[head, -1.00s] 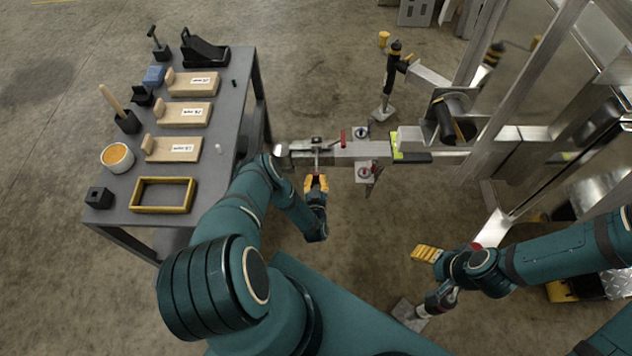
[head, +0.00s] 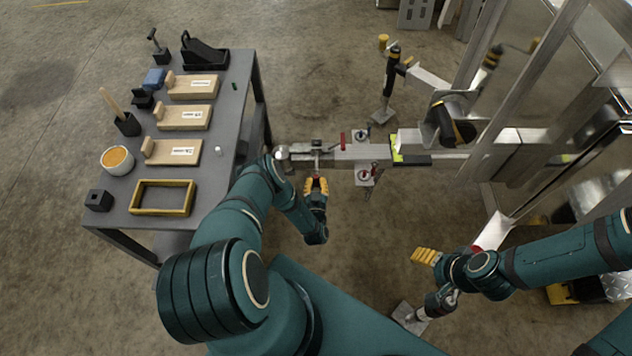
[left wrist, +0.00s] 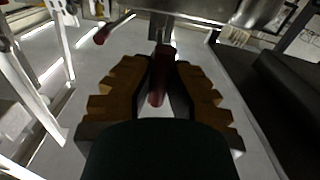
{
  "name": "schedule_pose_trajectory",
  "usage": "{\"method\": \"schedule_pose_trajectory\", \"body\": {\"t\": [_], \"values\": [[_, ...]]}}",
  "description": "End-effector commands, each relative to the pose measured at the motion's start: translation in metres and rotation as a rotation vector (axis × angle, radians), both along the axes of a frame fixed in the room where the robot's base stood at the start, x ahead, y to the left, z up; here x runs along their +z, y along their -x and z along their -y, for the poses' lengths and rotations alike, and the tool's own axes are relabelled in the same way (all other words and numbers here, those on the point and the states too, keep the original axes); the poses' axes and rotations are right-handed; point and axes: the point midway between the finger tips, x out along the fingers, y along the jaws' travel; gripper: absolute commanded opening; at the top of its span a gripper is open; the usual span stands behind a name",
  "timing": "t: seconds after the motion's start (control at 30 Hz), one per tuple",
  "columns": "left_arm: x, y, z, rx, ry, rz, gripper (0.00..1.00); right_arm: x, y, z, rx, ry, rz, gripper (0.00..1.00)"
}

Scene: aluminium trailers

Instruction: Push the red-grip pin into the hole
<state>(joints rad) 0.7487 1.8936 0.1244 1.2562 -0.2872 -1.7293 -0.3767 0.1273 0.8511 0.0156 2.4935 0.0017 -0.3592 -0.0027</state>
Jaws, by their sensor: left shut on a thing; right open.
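The red-grip pin shows in the left wrist view as a dark red grip (left wrist: 158,85) between the two fingers of my left gripper (left wrist: 160,95). The gripper is shut on this grip. In the head view my left gripper (head: 316,185) is just on the near side of the aluminium coupler and tongue (head: 330,153), with a thin metal shaft between its fingers and the coupler. The hole is hidden, so I cannot tell how deep the pin sits. My right gripper (head: 425,256) is open and empty, away from the coupler at the lower right.
A second red handle (head: 343,139) stands on the tongue and also shows in the left wrist view (left wrist: 112,28). A grey table (head: 220,175) with wooden boards, a yellow frame (head: 163,211) and a bowl is at left. A jack stand (head: 390,85) and trailer frame are at right.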

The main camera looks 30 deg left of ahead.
Motion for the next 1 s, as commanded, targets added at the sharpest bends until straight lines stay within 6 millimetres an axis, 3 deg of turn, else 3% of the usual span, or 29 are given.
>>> {"method": "schedule_pose_trajectory", "body": {"t": [1.0], "values": [[-0.0002, -0.0082, -0.0063, 0.002, -0.001, 0.0, 0.0, 0.0, 0.0, 0.0, 0.0, 0.0, 0.0, 0.65]]}}
